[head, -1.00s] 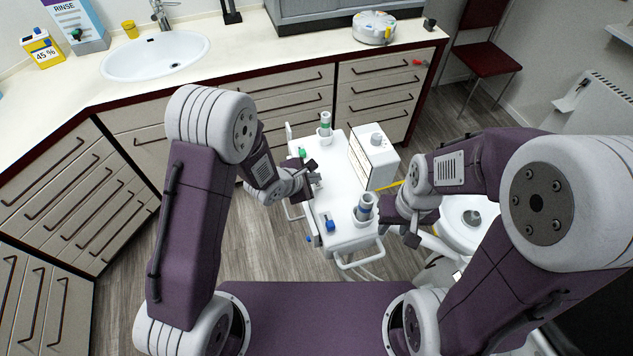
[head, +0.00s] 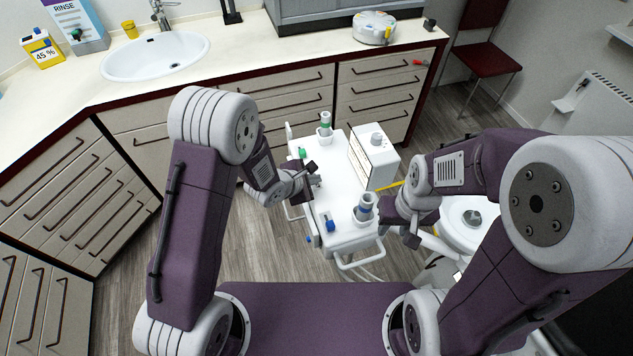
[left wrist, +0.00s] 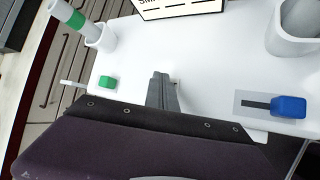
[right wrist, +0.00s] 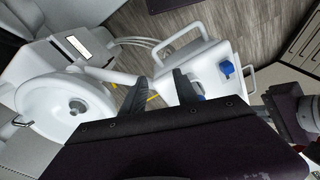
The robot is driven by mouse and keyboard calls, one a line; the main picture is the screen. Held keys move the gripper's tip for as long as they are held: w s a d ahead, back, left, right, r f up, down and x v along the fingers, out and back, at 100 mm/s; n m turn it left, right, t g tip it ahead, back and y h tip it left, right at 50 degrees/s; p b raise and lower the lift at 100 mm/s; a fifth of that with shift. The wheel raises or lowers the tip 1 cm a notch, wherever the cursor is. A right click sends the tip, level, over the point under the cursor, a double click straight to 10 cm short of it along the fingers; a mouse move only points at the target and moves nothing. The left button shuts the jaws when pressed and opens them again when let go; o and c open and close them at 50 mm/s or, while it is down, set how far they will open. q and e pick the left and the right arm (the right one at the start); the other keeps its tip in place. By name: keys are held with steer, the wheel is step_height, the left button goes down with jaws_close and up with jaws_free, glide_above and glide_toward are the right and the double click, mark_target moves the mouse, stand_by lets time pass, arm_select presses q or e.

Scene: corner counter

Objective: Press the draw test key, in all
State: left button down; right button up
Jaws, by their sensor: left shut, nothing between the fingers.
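The white cart (head: 345,237) stands in the middle of the head view. A green block (head: 302,153) sits near its left edge, also in the left wrist view (left wrist: 106,82). A blue block (head: 330,225) sits nearer me; the left wrist view shows it (left wrist: 288,106) at a dark slot. My left gripper (head: 314,180) is shut and empty over the cart's left side, between the two blocks; its fingers (left wrist: 164,92) point at the white top. I cannot make out which part is the draw test key; the fingers may hide it. My right gripper (right wrist: 160,90) is open and empty beside the cart's right side.
A round white basin (head: 460,212) lies right of my right gripper. Drawers (head: 290,105) line the back.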

stand_by(0.3)
arm_select(q)
steer(key=shift+r+p, duration=0.85)
steer(key=shift+p, duration=0.15)
step_height(320, 180, up, 5)
steer(key=p, duration=0.5)
steer(key=shift+r, duration=0.1)
